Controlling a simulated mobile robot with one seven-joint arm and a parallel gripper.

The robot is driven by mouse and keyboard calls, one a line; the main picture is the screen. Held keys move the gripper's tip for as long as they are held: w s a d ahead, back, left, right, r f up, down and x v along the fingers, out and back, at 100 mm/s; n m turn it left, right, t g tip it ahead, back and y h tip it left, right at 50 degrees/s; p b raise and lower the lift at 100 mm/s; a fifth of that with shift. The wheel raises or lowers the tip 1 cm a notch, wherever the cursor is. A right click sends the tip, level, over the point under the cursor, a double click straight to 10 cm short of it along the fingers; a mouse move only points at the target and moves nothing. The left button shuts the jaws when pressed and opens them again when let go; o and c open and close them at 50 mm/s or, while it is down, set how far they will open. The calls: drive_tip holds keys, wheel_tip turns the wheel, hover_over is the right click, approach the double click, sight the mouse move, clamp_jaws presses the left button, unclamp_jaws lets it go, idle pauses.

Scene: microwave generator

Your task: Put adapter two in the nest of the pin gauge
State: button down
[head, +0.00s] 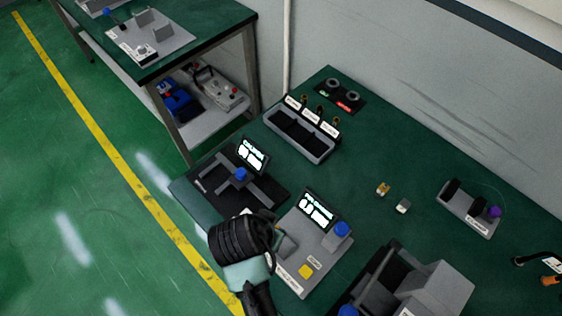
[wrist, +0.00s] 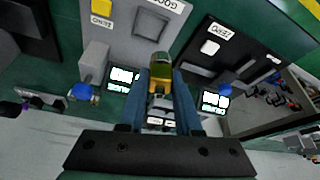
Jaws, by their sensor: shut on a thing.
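My gripper (wrist: 168,85) is shut on a small brass-and-dark adapter (wrist: 161,68), gripped between the blue fingertips; no number on it is readable. The pin gauge (head: 317,257) is a grey plate with a lit display, a blue knob and a yellow button. In the wrist view its plate (wrist: 122,45) shows a square, dark-rimmed nest (wrist: 151,24), which looks empty. The adapter appears just beside the nest in that view; its height above the plate I cannot tell. In the head view my arm hides the adapter and most of the gripper.
The caliper station (head: 262,190) stands left of the pin gauge, and a grey machine (head: 435,290) stands right. Two small fittings, one brass (head: 383,189) and one silver (head: 403,206), lie on the green bench. A labelled tray (head: 313,150) stands behind. Bench around the fittings is clear.

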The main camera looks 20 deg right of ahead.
drive_tip(key=d+m, duration=0.2)
drive_tip(key=m, duration=0.1)
drive_tip(key=g+p, duration=0.1)
approach(288, 241)
drive_tip(key=shift+h, duration=0.4)
drive_tip(key=x, duration=0.5)
drive_tip(key=shift+a+f, duration=0.1)
drive_tip(key=shift+a, duration=0.15)
drive_tip(key=shift+f, duration=0.15)
drive_tip(key=c, duration=0.6)
unclamp_jaws()
